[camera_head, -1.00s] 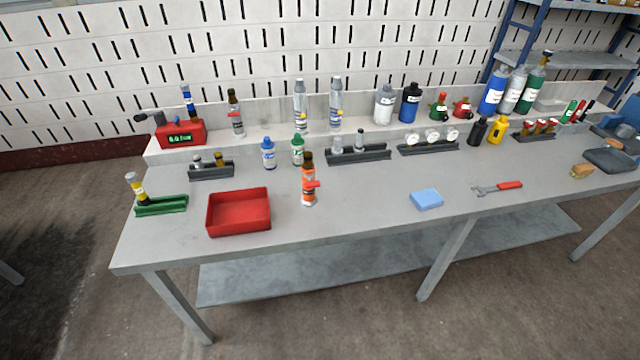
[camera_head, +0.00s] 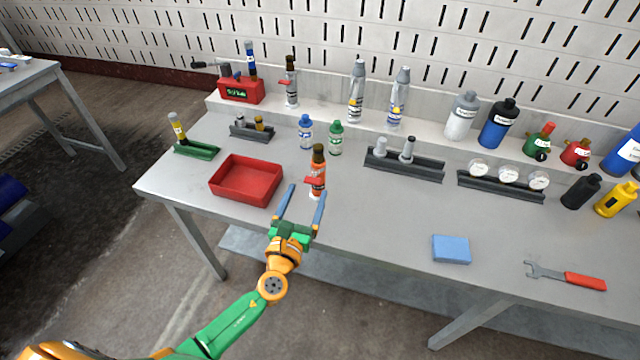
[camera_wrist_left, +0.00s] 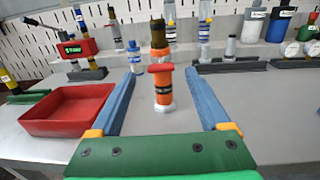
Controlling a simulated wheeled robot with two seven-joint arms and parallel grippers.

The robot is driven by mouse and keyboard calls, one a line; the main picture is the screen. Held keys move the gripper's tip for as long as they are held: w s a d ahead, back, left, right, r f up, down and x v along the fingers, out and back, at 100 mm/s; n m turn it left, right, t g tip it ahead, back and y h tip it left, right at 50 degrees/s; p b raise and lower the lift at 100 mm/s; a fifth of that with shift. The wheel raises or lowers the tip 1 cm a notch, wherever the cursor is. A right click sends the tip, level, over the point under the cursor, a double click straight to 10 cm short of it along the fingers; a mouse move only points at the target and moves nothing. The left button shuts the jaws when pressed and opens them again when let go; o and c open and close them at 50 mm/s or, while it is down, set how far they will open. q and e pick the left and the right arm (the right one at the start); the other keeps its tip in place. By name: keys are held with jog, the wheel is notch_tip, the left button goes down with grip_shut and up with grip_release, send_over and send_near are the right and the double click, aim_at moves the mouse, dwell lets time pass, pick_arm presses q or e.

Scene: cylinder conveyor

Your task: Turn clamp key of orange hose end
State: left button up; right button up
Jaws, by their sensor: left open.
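The orange hose end (camera_head: 318,176) stands upright on the workbench, right of the red tray. It has a dark brown top, a red clamp key (camera_head: 314,181) on its side and a pale base. My left gripper (camera_head: 304,191) is open, its blue fingers pointing at the hose end from the front edge of the bench. In the left wrist view the hose end (camera_wrist_left: 163,92) stands between and beyond the two fingers, apart from both, with the red key (camera_wrist_left: 160,68) facing me. My right gripper is not in view.
A red tray (camera_head: 246,197) lies just left of the hose end. A blue bottle (camera_head: 306,132) and a green-capped bottle (camera_head: 336,138) stand behind it. A blue sponge (camera_head: 451,249) and a red-handled wrench (camera_head: 566,276) lie to the right. Bench between hose end and sponge is clear.

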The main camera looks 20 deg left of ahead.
aim_at(312, 184)
pick_arm(q)
jog(key=w, duration=0.4)
jog(key=shift+f, duration=0.2)
jog(key=shift+d, duration=0.1)
jog(key=shift+s+r, duration=0.1)
jog(key=shift+c, duration=0.9)
grip_shut()
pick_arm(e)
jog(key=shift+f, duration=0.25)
